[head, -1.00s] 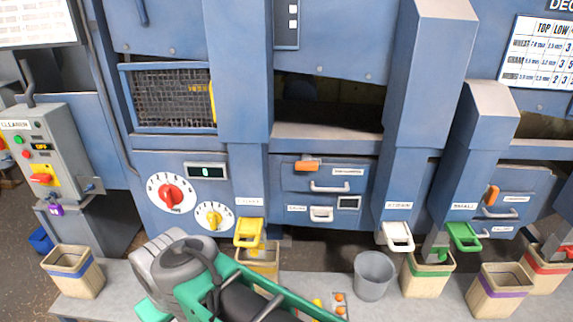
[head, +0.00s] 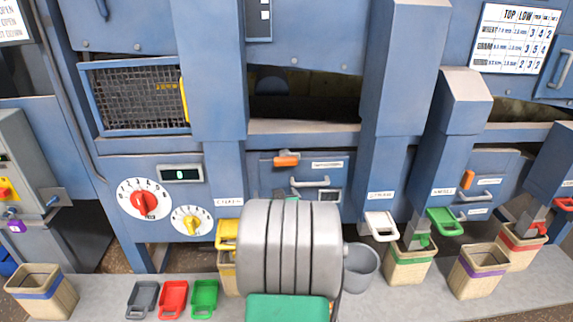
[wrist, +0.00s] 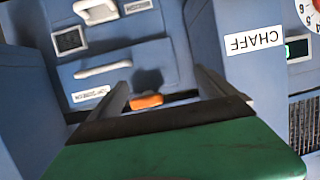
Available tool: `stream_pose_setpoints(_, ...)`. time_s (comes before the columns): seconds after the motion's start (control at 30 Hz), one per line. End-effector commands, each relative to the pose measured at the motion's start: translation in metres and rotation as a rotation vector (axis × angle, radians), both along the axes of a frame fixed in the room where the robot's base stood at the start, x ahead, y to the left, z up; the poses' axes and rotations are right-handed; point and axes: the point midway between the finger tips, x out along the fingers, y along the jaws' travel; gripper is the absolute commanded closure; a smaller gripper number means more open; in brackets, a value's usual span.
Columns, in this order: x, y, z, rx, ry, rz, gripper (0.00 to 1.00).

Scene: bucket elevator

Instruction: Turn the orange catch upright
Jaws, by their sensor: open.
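The orange catch (head: 286,160) lies flat, lengthwise across the top left of the middle blue drawer front in the head view. In the wrist view, which is turned upside down, the orange catch (wrist: 146,101) shows between the two dark fingers of my gripper (wrist: 160,75). The fingers are spread apart with nothing between them at the tips. I cannot tell how far the catch is from them, and its lower part is hidden by my gripper's body. In the head view my grey arm hides most of my gripper, in front of the drawer's lower part.
A second orange catch (head: 467,179) stands nearly upright on the right drawer. A drawer handle (head: 316,182) is just below the first catch. Bins line the ledge.

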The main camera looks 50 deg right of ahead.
Motion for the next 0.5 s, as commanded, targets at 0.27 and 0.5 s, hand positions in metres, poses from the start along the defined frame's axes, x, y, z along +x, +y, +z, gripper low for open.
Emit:
stream_pose_setpoints(0.27,-0.011,-0.050,0.053,-0.237,-0.220,-0.087,0.05)
stream_pose_setpoints(0.5,0.015,-0.079,0.056,-0.241,-0.224,-0.086,0.05)
